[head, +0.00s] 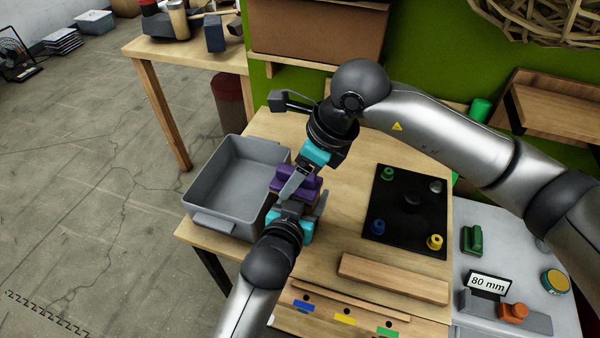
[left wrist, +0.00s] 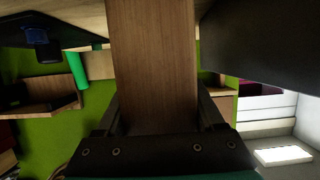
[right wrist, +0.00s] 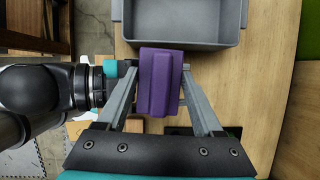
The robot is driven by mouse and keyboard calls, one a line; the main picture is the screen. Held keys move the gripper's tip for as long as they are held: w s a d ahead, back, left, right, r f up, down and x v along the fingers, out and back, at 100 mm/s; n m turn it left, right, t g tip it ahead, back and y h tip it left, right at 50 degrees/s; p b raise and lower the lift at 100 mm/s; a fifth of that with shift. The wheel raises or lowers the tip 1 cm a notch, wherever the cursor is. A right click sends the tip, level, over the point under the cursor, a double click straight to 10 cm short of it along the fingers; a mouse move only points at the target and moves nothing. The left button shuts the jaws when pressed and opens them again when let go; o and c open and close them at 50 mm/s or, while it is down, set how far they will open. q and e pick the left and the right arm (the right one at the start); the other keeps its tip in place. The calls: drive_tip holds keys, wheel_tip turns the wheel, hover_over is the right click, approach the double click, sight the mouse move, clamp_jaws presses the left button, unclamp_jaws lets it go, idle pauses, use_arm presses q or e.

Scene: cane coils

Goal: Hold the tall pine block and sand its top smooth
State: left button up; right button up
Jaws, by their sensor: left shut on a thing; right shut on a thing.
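My left gripper (head: 302,212) is shut on the tall pine block (left wrist: 152,60), whose wood face fills the space between its fingers in the left wrist view. My right gripper (head: 298,182) is shut on a purple sanding block (right wrist: 158,82), seen between its two grey fingers in the right wrist view. In the head view the purple block (head: 282,184) sits just above my left gripper. The pine block's top is hidden under the purple block and grippers, so I cannot tell whether the two touch.
A grey bin (head: 205,219) stands left of the grippers. A black board (head: 398,232) with coloured knobs lies to the right. A loose plank (head: 392,278) lies near the front edge. A side surface at right holds an "80 mm" sign (head: 488,283).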

sight(291, 169)
use_arm(q)
drive_tip(key=shift+a+f, duration=0.1)
drive_tip(key=shift+a, duration=0.1)
use_arm(e)
drive_tip(key=shift+w+a, duration=0.15)
drive_tip(key=shift+a, duration=0.15)
use_arm(q)
drive_tip(key=shift+d, duration=0.1)
use_arm(e)
drive_tip(key=shift+a+r, duration=0.1)
use_arm(q)
drive_tip(key=shift+d, duration=0.1)
use_arm(e)
drive_tip(key=shift+r, duration=3.45)
use_arm(q)
drive_tip(key=o, duration=1.1)
drive_tip(key=shift+c, duration=0.2)
